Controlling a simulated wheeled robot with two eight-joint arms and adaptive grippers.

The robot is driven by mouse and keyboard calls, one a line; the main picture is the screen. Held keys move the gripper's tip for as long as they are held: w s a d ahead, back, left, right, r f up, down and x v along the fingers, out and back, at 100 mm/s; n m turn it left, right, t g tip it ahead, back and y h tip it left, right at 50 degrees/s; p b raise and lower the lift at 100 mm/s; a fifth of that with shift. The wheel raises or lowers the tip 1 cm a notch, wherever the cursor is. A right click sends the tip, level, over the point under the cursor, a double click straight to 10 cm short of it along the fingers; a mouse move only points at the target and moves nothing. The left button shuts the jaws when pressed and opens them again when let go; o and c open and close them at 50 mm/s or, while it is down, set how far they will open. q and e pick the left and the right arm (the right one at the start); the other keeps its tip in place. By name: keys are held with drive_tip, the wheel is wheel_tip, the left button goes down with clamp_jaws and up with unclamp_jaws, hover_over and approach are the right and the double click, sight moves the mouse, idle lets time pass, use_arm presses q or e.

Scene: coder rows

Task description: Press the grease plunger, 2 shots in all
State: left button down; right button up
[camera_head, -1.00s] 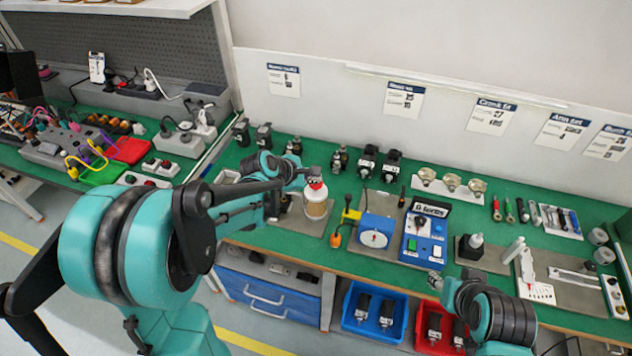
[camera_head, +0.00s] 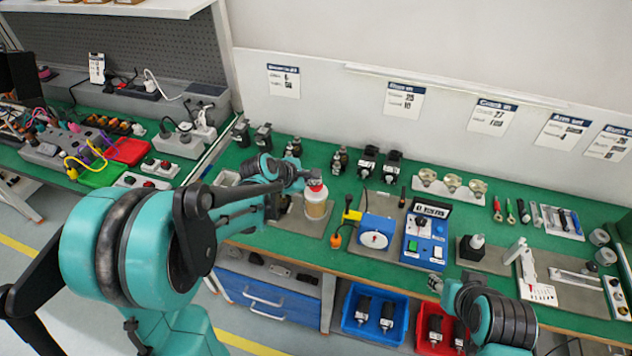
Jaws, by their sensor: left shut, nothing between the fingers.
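The grease pot (camera_head: 316,206) is a tan cylinder with a red and white top, standing on a grey mat on the green bench. The plunger (camera_head: 315,187) is the red part at its top. My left gripper (camera_head: 313,175) is shut and empty, right at the top of the pot; whether it touches the plunger cannot be made out. My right gripper (camera_head: 436,284) is at the bench's front edge, far right of the pot; its fingers are too small to read.
Right of the pot stand a yellow-handled tool (camera_head: 349,217), a blue dial gauge (camera_head: 376,233) and a blue box with a display (camera_head: 425,240). Blue (camera_head: 361,316) and red (camera_head: 423,342) bins sit below the bench edge. Dark motors (camera_head: 368,163) stand behind.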

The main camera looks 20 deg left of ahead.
use_arm(q)
drive_tip(key=shift+r, duration=0.1)
drive_tip(key=shift+r+p, duration=0.95)
drive_tip(key=shift+r, duration=0.15)
wheel_tip(320, 180, up, 5)
drive_tip(key=p, duration=0.4)
idle(1.6)
wheel_tip(320, 180, up, 4)
drive_tip(key=m+p, duration=0.3)
drive_tip(key=m, duration=1.4)
drive_tip(key=shift+f+y, duration=0.1)
drive_tip(key=shift+y, duration=0.3)
